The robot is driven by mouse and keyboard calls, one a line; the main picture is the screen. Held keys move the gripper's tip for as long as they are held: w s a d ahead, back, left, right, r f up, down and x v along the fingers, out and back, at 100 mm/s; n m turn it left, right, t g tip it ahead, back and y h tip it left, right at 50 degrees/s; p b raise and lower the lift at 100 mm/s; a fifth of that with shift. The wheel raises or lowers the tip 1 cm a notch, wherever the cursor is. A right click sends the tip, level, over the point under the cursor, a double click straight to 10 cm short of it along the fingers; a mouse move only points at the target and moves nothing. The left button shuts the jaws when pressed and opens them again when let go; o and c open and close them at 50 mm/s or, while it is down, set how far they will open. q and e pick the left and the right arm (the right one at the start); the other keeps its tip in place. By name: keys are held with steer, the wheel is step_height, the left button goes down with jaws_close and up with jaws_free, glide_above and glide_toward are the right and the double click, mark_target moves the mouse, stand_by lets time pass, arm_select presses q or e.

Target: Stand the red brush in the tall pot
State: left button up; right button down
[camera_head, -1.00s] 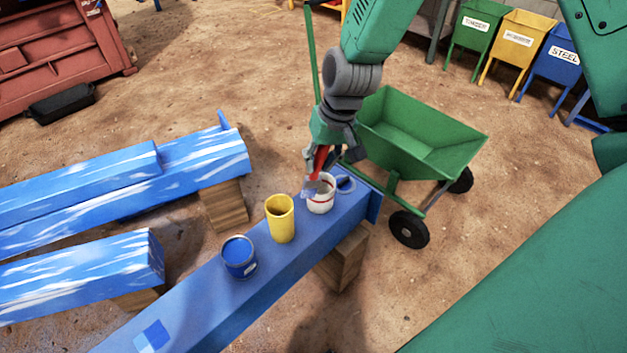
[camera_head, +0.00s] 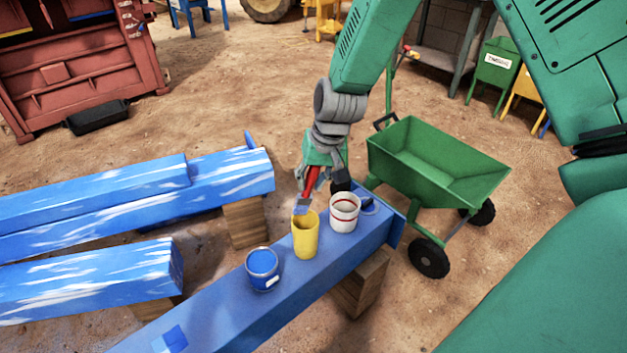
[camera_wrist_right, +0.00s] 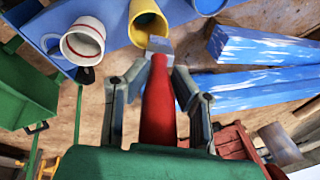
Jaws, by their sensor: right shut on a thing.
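The red brush (camera_head: 311,180) is in my right gripper (camera_head: 322,176), which is shut on its red handle. Its pale bristle end points down, just above and slightly behind the rim of the tall yellow pot (camera_head: 305,240). In the right wrist view the brush (camera_wrist_right: 158,105) lies between the two fingers of the gripper (camera_wrist_right: 157,110), its tip near the mouth of the yellow pot (camera_wrist_right: 148,26). I cannot tell whether the tip overlaps the opening. The pot stands upright on a blue beam (camera_head: 225,318). My left gripper is not in view.
A white pot with a red band (camera_head: 344,213) stands right of the yellow pot, and a blue paint tin (camera_head: 262,270) stands left of it. A green wheelbarrow (camera_head: 440,165) is behind at right. More blue beams (camera_head: 90,285) lie at left.

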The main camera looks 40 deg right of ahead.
steer(key=f, duration=0.1)
steer(key=d+f+b, duration=0.1)
steer(key=f, duration=0.1)
steer(key=d+f+b, duration=0.1)
steer(key=f, duration=0.1)
steer(key=shift+f, duration=0.25)
steer(key=shift+s+a+b+x, duration=0.1)
steer(key=shift+s+b+x, duration=0.1)
steer(key=shift+b+x, duration=0.55)
steer(key=shift+s+a+b+x, duration=0.1)
steer(key=shift+s+b+x, duration=0.1)
steer(key=shift+x, duration=0.9)
steer(key=shift+s+a+b+x, duration=0.1)
steer(key=shift+s+b+x, duration=0.1)
steer(key=shift+b+x, duration=0.55)
steer(key=c, duration=1.3)
jaws_free()
steer(key=shift+w+f, duration=0.1)
steer(key=shift+f, duration=0.2)
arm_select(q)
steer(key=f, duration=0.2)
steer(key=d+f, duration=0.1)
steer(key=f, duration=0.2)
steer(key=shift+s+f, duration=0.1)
arm_select(e)
steer(key=shift+d, duration=0.4)
steer(key=v, duration=1.1)
steer(key=shift+d+r, duration=0.2)
steer(key=shift+r, duration=0.1)
